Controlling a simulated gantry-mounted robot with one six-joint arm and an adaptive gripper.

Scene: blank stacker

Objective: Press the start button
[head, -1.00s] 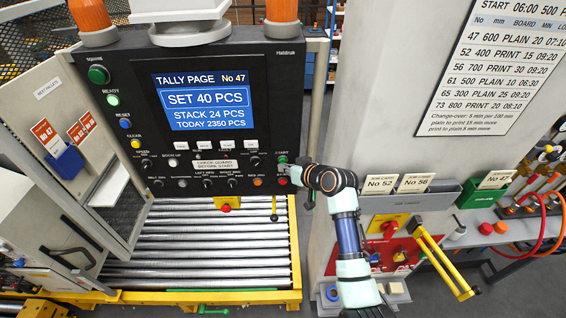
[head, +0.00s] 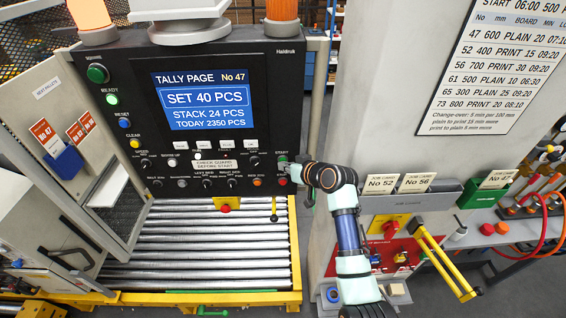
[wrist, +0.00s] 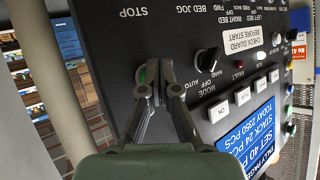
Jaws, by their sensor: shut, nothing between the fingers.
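The green start button (head: 282,159) sits at the lower right of the black control panel (head: 290,70), under the START label. My gripper (head: 287,170) is shut and empty, its fingertips right at the panel by the button. In the wrist view a sliver of the green button (wrist: 142,74) shows beside the closed fingertips (wrist: 156,72). The fingers hide most of it there, and I cannot tell whether they touch it or whether it is pushed in.
A red button (head: 282,181) lies just below, with the MODE knob (wrist: 142,92) and several other knobs nearby. The screen (head: 203,100) reads SET 40 PCS, STACK 24 PCS. Rollers (head: 210,250) run below the panel. A grey column (head: 385,90) stands to the right.

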